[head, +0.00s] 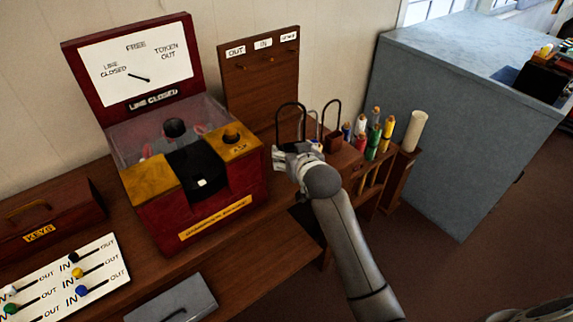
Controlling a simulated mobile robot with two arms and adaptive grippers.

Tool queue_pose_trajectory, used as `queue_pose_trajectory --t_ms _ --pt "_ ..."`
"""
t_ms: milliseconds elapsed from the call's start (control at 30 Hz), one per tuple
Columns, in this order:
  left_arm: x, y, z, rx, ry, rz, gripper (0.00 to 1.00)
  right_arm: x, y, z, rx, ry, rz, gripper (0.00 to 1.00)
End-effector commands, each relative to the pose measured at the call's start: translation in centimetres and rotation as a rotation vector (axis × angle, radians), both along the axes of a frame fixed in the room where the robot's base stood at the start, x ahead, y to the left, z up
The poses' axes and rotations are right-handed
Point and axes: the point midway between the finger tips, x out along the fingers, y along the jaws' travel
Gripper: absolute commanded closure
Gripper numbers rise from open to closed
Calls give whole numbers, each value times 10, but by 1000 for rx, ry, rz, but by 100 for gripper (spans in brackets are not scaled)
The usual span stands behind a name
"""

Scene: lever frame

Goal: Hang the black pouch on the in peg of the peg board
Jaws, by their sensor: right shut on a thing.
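The brown peg board (261,88) stands upright at the back, with labels OUT, IN and a third hard to read. The in peg (269,59) is the middle one and looks bare. My right gripper (288,155) is low in front of the board, below the pegs, shut on what appears to be the black pouch. A thin black hoop (291,103) stands up above the gripper; the pouch body is mostly hidden by it.
A red lever frame box (215,203) with a dial stands left of my gripper. Right of it are other hooped items (333,140) and a rack of coloured staffs (373,140). A lever card (75,280) and grey box (170,300) lie at the front left.

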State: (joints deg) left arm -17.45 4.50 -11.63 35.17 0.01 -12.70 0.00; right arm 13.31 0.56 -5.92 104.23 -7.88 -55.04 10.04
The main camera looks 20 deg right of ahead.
Motion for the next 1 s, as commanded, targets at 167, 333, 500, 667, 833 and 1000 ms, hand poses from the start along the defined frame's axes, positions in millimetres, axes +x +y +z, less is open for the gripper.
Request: queue_pose_trajectory --t_ms 167,333,500,667,833,1000 --pt "19 5 4 4 -30 5 34 24 2 -29 0 1 -1 50" --pt "17 5 4 5 -27 5 34 38 3 -46 -1 -1 0 50" --pt "11 5 3 4 -17 4 34 44 4 -54 0 -2 0 50" --pt "5 2 9 2 -10 3 34 46 4 -75 -2 3 1 50" --pt "5 -1 11 -2 -8 2 34 47 4 -87 1 -3 0 50" --pt "5 -2 10 -3 -9 1 34 47 4 -87 0 -3 1 50"
